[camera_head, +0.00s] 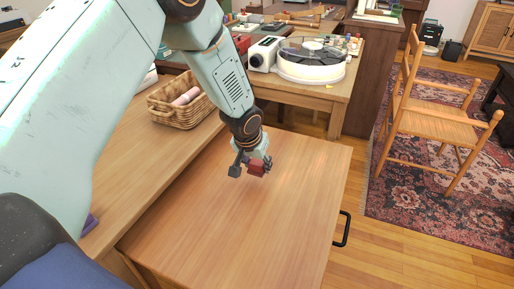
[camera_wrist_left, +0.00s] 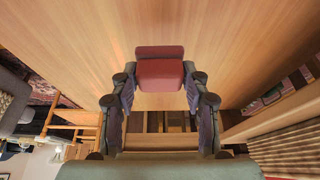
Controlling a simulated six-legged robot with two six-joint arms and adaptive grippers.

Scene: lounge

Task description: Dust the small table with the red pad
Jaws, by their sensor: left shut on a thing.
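The small table (camera_head: 235,215) has a bare wooden top and fills the lower middle of the head view. My left gripper (camera_head: 252,168) is over the far part of this top, pointing down. It is shut on the red pad (camera_head: 257,166). In the left wrist view the red pad (camera_wrist_left: 160,72) sits between the two fingers of the left gripper (camera_wrist_left: 160,88), with the wood surface behind it. I cannot tell whether the pad touches the tabletop. My right gripper is in neither view.
A wicker basket (camera_head: 183,103) with a pink roll stands on the longer wooden surface to the left. Behind is another table with a white round device (camera_head: 312,62). A black handle (camera_head: 342,229) juts from the small table's right side. A wooden chair (camera_head: 430,125) stands on the rug.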

